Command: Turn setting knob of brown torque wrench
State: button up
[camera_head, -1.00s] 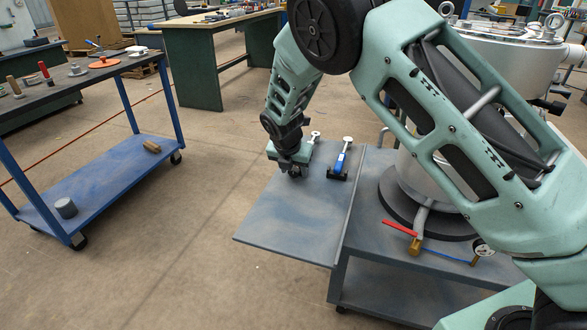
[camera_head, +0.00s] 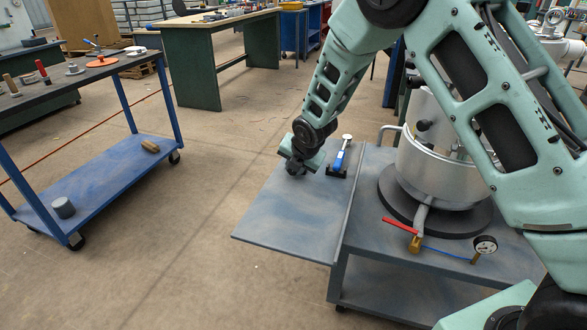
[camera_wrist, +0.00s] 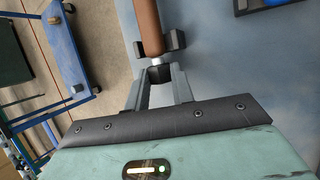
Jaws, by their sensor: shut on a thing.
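The brown torque wrench shows in the wrist view as a brown handle (camera_wrist: 147,25) with a silver collar and a dark setting knob (camera_wrist: 160,73) at its near end. In the head view my gripper (camera_head: 296,169) is low over the grey side leaf of the table (camera_head: 290,225). My wrist hides the brown wrench there.
A blue-handled wrench (camera_head: 341,158) rests in a black holder just right of my gripper. A metal vessel (camera_head: 437,165) with a red-handled valve (camera_head: 400,226) and a gauge (camera_head: 485,245) stands on the table. A blue cart (camera_head: 105,190) is at left, across open floor.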

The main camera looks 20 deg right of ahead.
jog(key=t+y+b, duration=0.1)
jog(key=y+b, duration=0.1)
jog(key=b, duration=0.1)
jog(key=f+m+t+y+b, duration=0.1)
jog(key=shift+s+d+f+t, duration=0.1)
jog(key=shift+s+d+t, duration=0.2)
jog(key=shift+d, duration=0.1)
jog(key=t+y+b, duration=0.1)
jog(key=b, duration=0.2)
jog(key=shift+d, duration=0.1)
jog(key=shift+m+y+b, duration=0.3)
jog(key=shift+b, duration=0.05)
jog(key=shift+t, duration=0.4)
jog(key=o, duration=1)
